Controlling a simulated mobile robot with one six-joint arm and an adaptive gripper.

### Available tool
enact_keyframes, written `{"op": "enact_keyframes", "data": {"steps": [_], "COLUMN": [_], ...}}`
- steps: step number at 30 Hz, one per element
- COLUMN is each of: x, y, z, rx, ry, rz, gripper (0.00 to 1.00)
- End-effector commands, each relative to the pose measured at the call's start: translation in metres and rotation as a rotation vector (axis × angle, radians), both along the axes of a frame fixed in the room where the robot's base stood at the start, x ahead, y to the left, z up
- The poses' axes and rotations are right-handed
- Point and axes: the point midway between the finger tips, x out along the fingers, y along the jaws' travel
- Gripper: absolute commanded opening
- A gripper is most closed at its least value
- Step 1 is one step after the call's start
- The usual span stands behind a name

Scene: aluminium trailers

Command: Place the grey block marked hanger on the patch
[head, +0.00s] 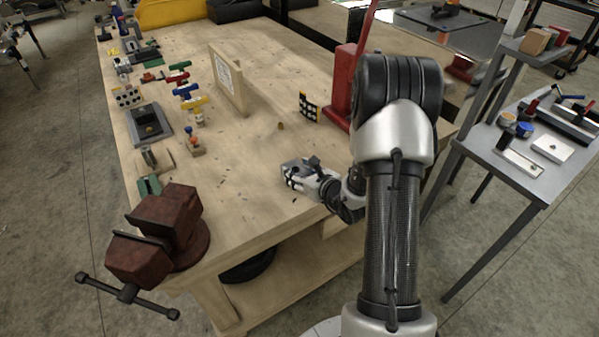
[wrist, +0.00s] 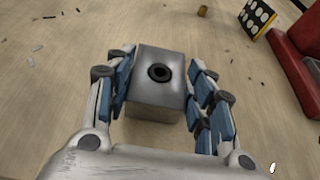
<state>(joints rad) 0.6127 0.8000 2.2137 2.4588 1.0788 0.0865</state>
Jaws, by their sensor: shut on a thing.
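A grey metal block (wrist: 174,58) with a round black hole in its top face sits between the blue-padded fingers of my gripper (wrist: 160,90) in the wrist view. The fingers are shut on its left and right sides. In the head view my gripper (head: 308,177) is low over the front right part of the wooden bench, with the block (head: 291,166) at its tip. I cannot tell whether the block touches the bench top. No "hanger" marking is readable. I cannot make out a patch with certainty in either view.
A red-brown vise (head: 160,240) stands at the bench's front left corner. A red press (head: 342,85) and a dotted plate (head: 308,106) stand beyond my gripper. An upright wooden board (head: 229,82) and several coloured clamps (head: 186,91) stand farther left. The bench middle is mostly clear, with small scraps.

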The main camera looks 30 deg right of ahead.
Motion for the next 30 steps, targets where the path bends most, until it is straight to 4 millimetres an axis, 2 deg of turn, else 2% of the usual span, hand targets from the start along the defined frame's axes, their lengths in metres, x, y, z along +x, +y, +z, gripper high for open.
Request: {"op": "enact_keyframes", "data": {"steps": [1, 2, 10, 23, 26, 30], "x": [0.000, 0.000, 0.000, 0.000, -0.013, -0.041], "y": [0.000, 0.000, 0.000, 0.000, -0.002, -0.003], "z": [-0.002, -0.003, -0.002, 0.002, 0.007, 0.020], "rx": [0.000, 0.000, 0.001, 0.001, 0.002, 0.002], "ry": [-0.002, 0.001, 0.001, 0.001, 0.003, 0.004], "rz": [0.000, 0.000, 0.000, 0.000, -0.003, -0.005], "gripper": [0.10, 0.50, 0.68, 0.69, 0.69, 0.69]}}
